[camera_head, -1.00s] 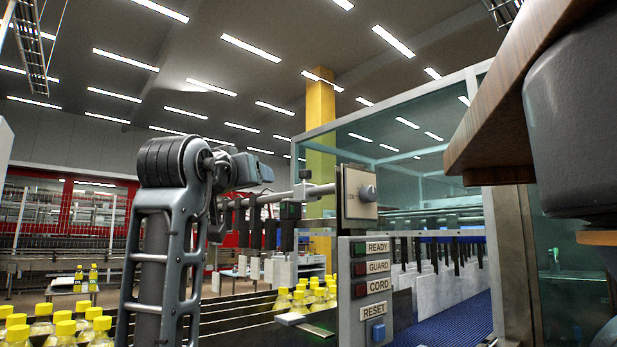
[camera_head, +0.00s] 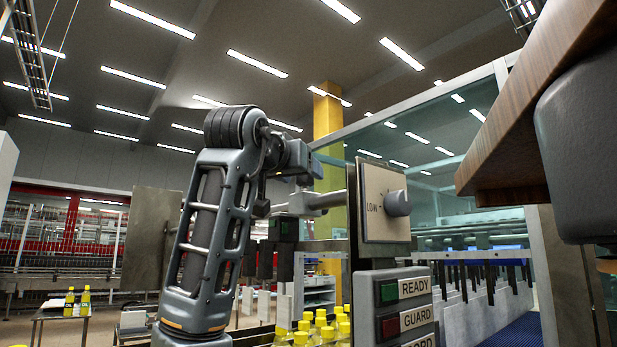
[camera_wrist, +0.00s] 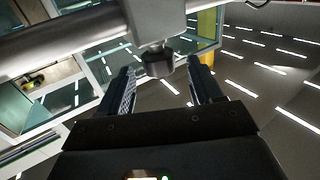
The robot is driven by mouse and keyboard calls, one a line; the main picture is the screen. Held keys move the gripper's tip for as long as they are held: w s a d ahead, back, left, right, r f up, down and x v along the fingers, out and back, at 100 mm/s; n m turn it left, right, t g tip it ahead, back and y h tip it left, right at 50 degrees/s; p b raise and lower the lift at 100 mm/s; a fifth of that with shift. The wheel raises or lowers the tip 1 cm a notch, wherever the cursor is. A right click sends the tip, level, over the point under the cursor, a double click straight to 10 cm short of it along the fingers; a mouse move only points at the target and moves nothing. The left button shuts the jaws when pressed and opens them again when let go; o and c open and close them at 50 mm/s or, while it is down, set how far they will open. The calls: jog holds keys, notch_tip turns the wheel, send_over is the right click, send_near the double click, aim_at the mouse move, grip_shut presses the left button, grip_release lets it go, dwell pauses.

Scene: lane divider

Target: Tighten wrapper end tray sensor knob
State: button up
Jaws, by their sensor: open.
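In the wrist view, my gripper (camera_wrist: 161,69) is open, with its two dark fingers apart. A short dark round knob (camera_wrist: 157,63) shows between the fingertips, below a pale grey bracket (camera_wrist: 153,22) on a thick rod. I cannot tell whether the fingers touch it. In the head view, a grey round dial knob (camera_head: 397,203) marked LOW sits on a cream plate (camera_head: 375,190) on the machine post. My arm stands left of it; my fingertips are not clear there.
A panel with a READY lamp (camera_head: 389,292) and a GUARD lamp (camera_head: 390,327) stands below the plate. A brown wooden board (camera_head: 530,110) hangs at upper right. Yellow-capped bottles (camera_head: 325,330) stand low in the middle, and a glass guard (camera_head: 440,150) is behind.

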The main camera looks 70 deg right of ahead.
aim_at(308, 178)
jog(key=shift+d+p, duration=0.5)
jog(key=shift+d, duration=1.85)
jog(key=c, duration=1)
jog(key=shift+s+m+g, duration=0.1)
jog(key=shift+m+g, duration=0.3)
jog(key=shift+g, duration=0.2)
